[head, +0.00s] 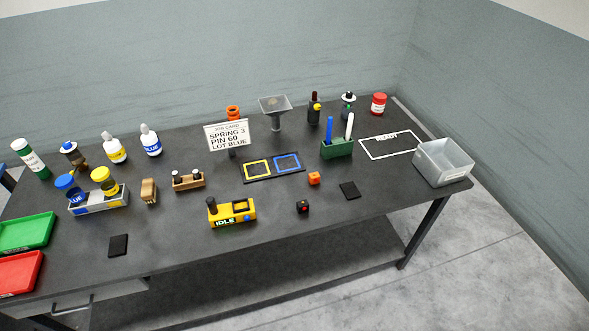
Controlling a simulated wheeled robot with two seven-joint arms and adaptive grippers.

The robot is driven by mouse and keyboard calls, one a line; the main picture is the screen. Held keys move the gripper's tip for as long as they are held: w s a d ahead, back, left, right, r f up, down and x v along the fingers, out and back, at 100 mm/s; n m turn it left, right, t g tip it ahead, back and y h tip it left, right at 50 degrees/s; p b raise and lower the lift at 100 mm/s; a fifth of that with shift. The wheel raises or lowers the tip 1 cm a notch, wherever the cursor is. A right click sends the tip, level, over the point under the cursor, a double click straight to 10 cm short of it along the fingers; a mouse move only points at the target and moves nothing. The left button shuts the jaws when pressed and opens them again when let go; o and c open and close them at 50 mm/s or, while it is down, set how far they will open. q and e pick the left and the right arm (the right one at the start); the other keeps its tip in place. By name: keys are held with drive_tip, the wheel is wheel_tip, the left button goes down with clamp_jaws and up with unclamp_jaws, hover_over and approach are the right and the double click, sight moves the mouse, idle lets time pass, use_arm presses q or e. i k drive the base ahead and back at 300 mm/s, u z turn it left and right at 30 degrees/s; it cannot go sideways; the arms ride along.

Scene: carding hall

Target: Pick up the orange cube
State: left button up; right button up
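A small orange cube (314,178) sits on the dark table, right of the middle. It lies just in front of the blue-outlined square on a black mat and left of a flat black pad. Nothing covers it from this view. Neither of my grippers shows in the head view.
Bare tabletop lies between the black pad and bin.

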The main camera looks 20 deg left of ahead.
sight(314, 178)
drive_tip(key=u, duration=0.65)
drive_tip(key=i, duration=0.65)
drive_tip(key=u, duration=0.7)
